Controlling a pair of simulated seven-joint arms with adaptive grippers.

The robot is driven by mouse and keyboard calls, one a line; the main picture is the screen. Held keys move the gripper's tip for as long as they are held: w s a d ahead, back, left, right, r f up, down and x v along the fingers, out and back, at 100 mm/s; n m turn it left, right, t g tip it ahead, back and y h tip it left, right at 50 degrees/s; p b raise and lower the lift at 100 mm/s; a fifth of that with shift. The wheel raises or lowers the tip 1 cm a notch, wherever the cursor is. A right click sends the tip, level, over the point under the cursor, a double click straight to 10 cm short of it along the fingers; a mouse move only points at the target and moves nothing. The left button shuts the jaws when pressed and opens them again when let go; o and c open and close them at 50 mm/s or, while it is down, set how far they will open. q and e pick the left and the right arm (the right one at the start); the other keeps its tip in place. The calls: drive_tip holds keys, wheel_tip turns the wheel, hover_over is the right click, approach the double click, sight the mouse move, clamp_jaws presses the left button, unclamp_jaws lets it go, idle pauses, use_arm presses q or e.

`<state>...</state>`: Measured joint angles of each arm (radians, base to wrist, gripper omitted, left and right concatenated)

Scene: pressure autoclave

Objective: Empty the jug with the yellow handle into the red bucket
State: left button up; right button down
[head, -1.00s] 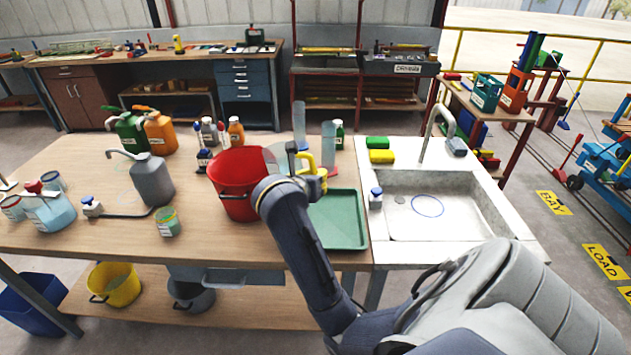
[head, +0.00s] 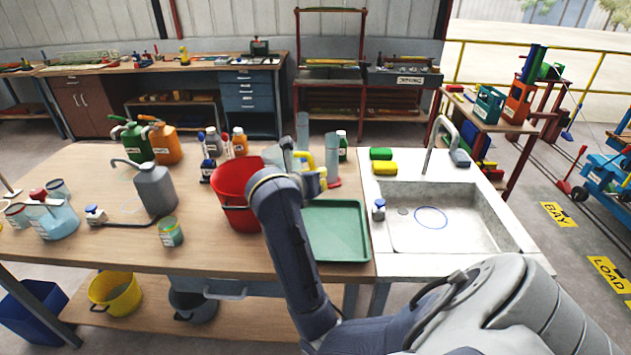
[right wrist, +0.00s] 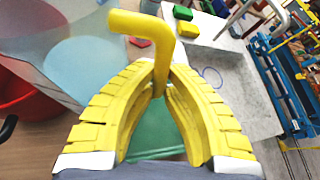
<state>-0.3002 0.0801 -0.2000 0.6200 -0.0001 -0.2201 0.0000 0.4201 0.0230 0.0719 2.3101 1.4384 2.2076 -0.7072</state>
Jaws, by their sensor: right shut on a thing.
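The clear jug (right wrist: 85,60) has a yellow handle (right wrist: 150,25); it also shows faintly in the head view (head: 272,156). My right gripper (right wrist: 160,92) is shut on the handle and holds the jug beside the right rim of the red bucket (head: 230,178). Pale bluish contents show through the jug wall in the right wrist view. I cannot tell how far the jug is tilted. The bucket stands on the wooden bench, and its wall shows at the left edge of the right wrist view (right wrist: 25,105). My right forearm hides part of its right side. My left gripper is out of view.
A green tray (head: 338,232) lies right of the bucket, beside the sink (head: 455,235). Clear cylinders (head: 332,160) and several small bottles (head: 240,142) stand behind. A grey can (head: 154,188) and a small tub (head: 170,232) stand to the left.

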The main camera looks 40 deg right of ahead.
sight(307, 153)
drive_tip(key=shift+n+g+h, duration=0.3)
drive_tip(key=shift+n+g, duration=0.3)
drive_tip(key=shift+g, duration=0.1)
drive_tip(key=shift+w+a+r, duration=0.1)
drive_tip(key=shift+w+r, duration=0.15)
drive_tip(key=shift+r, duration=0.95)
drive_tip(key=shift+w+a+r, duration=0.15)
drive_tip(key=shift+w+r, duration=0.1)
drive_tip(key=shift+r, duration=0.9)
drive_tip(key=shift+w+a+r, duration=0.1)
drive_tip(key=shift+w+r, duration=0.15)
drive_tip(key=shift+r, duration=0.95)
drive_tip(key=shift+f+n, duration=0.2)
drive_tip(key=shift+n, duration=0.1)
drive_tip(key=shift+w+a+r+n+g+h, duration=0.1)
drive_tip(key=shift+w+r+n+g+h, duration=0.15)
drive_tip(key=shift+n+g, duration=0.4)
drive_tip(key=shift+w+a+r+n+g+h, duration=0.15)
drive_tip(key=shift+w+r+n+g+h, duration=0.3)
drive_tip(key=shift+n, duration=0.3)
drive_tip(key=shift+w+a+r+n+g, duration=0.2)
drive_tip(key=shift+w+r+n+g, duration=0.15)
drive_tip(key=shift+r+n, duration=0.3)
drive_tip(key=shift+w+a+r+n+g+h, duration=0.25)
drive_tip(key=shift+w+r+n+g+h, duration=0.1)
drive_tip(key=shift+w+r+n, duration=0.25)
drive_tip(key=shift+w+a+r+n+g+h, duration=0.25)
drive_tip(key=shift+w+r+n+h, duration=0.1)
drive_tip(key=shift+w, duration=0.3)
